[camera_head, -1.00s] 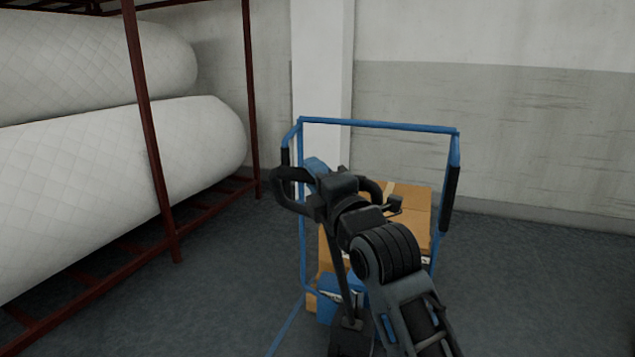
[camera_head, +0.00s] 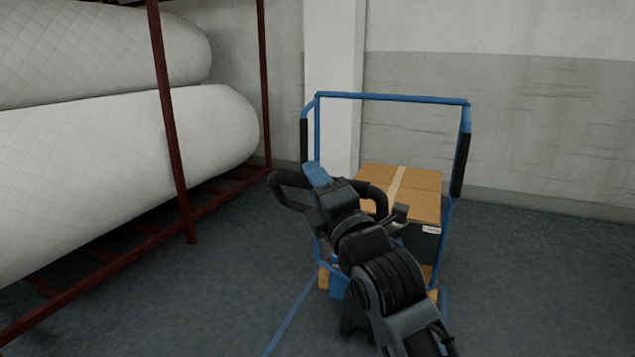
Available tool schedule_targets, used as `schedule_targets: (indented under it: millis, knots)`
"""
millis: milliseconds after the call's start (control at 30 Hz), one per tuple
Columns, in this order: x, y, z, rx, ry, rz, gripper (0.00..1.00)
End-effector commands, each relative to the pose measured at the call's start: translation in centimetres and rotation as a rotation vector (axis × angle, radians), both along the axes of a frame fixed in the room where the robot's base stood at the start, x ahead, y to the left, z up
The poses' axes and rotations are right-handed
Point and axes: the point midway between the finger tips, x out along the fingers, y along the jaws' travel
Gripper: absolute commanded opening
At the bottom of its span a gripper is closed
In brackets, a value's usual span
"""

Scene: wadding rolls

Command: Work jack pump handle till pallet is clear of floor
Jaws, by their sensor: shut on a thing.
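The jack's pump handle is a black loop grip (camera_head: 287,192) with a blue lever (camera_head: 317,174) at its middle. My gripper (camera_head: 325,196) is shut on the middle of this handle, between the two loops. My arm runs from there to the lower right and hides the handle's shaft and most of the jack. A blue part of the jack (camera_head: 338,287) shows low beside my arm. The wooden pallet (camera_head: 323,278) shows only as small pieces behind it. Whether the pallet touches the floor cannot be seen.
Cardboard boxes (camera_head: 415,187) stand behind a blue tube frame (camera_head: 395,98) with black side grips. A dark red rack (camera_head: 172,120) with white quilted rolls (camera_head: 110,160) fills the left. A pillar (camera_head: 335,70) and wall stand behind. Floor on the right is clear.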

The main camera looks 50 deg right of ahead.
Motion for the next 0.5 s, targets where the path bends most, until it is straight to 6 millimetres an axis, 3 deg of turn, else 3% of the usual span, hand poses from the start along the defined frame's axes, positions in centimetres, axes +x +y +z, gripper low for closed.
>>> schedule_targets:
  millis: [100, 133, 333, 500]
  knots:
    - [0.03, -0.13, -0.28, 0.004, 0.006, -0.002, 0.00]
    - [0.04, -0.13, -0.28, 0.005, 0.006, -0.002, 0.35]
    - [0.03, -0.11, -0.15, 0.003, 0.004, -0.001, 0.54]
    - [0.02, -0.09, -0.05, 0.002, 0.001, -0.001, 0.54]
